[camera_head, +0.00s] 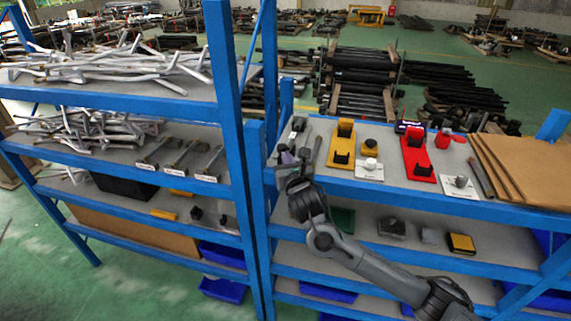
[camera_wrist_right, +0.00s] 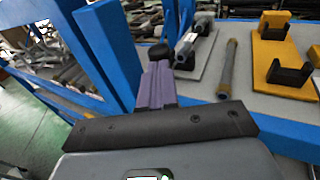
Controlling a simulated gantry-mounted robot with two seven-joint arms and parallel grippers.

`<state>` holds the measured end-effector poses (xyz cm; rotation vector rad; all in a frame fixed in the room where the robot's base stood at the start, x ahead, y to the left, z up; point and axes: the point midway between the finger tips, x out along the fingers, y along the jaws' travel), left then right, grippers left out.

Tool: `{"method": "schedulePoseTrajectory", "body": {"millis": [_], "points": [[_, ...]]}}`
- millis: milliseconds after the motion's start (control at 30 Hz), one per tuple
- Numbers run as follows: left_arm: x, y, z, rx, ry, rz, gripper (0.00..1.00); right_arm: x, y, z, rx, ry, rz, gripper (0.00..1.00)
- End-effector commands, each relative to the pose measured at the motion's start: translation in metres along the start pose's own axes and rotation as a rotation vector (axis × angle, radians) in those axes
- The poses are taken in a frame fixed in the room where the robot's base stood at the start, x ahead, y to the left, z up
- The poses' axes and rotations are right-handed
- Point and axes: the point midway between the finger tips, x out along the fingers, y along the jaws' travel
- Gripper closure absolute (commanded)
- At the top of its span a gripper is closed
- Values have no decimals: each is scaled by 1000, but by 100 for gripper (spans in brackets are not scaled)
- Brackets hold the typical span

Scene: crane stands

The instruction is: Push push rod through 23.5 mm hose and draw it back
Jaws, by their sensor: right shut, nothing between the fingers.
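My right gripper (camera_head: 288,158) is at the left end of the right rack's top shelf, at its front edge. Its purple fingers (camera_wrist_right: 157,85) are shut with nothing between them. Just beyond the fingertips, a round black knob (camera_wrist_right: 158,54) shows in the right wrist view; I cannot tell if they touch. Behind it, a grey tube (camera_wrist_right: 195,38) lies on a dark holder on a light plate. To its right lies a separate slim grey rod or hose (camera_wrist_right: 229,66) with brownish ends. I cannot tell which piece is the push rod or the 23.5 mm hose. My left gripper is not in view.
A blue upright post (camera_wrist_right: 105,50) stands close to the left of my right gripper. On the shelf to the right are a yellow stand (camera_head: 342,145), a red stand (camera_head: 418,160) and brown boards (camera_head: 525,165). The left rack (camera_head: 105,100) holds many bent pipes.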

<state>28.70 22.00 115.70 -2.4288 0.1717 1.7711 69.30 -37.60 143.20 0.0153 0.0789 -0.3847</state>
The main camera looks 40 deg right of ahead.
Motion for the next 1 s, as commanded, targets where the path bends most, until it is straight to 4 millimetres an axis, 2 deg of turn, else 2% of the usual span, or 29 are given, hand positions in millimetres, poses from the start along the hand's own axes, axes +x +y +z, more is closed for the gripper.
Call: {"method": "schedulePoseTrajectory", "body": {"millis": [200,667,900,1000], "points": [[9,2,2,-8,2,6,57,16,0,-1,1,0,-1,100],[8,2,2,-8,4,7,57,20,-1,1,-1,-1,-1,100],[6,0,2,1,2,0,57,50,-17,4,-4,-3,-3,100],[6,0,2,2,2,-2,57,54,-18,3,0,-1,-1,100]]}}
